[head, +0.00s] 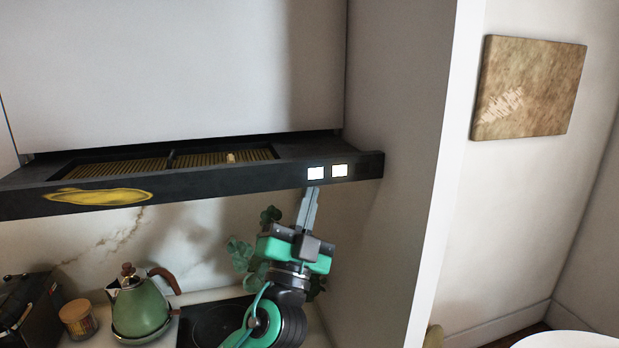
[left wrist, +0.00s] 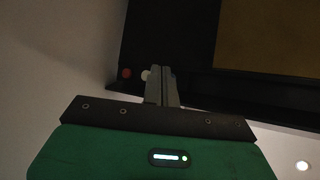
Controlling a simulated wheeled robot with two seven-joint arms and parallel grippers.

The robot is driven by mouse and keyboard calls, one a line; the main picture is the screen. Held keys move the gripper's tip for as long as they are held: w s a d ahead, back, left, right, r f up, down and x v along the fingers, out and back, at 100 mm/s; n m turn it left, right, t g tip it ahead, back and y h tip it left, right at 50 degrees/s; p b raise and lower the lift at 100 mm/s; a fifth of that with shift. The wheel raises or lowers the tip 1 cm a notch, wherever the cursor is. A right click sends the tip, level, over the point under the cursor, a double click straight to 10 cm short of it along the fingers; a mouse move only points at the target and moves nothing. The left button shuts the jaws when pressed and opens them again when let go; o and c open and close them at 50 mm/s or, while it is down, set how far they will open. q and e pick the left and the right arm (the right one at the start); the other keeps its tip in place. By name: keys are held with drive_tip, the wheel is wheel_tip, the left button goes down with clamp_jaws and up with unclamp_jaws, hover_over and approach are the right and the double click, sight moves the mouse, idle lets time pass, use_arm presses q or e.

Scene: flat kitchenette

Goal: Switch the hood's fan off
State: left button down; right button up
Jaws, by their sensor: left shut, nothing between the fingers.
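The dark range hood (head: 230,183) spans the left and middle of the head view. In the left wrist view the shut fingers (left wrist: 161,72) point at the dark hood (left wrist: 170,35), beside a pale round spot (left wrist: 146,75) and a reddish one (left wrist: 126,73). My right gripper is not in view.
Below the hood stand a green kettle (head: 141,308), a jar (head: 78,318) and a dark appliance (head: 28,310). A plant (head: 240,252) is behind my left arm. A white side panel (head: 400,150) stands right of the hood. A wooden board (head: 527,88) hangs on the wall.

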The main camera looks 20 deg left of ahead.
use_arm(q)
drive_tip(key=shift+r, duration=0.1)
drive_tip(key=shift+r, duration=0.35)
drive_tip(key=shift+r+p, duration=0.2)
drive_tip(key=shift+p, duration=0.1)
drive_tip(key=shift+f, duration=0.1)
drive_tip(key=shift+f+b, duration=0.55)
drive_tip(key=shift+b, duration=0.3)
wheel_tip(320, 180, down, 6)
drive_tip(key=b, duration=0.6)
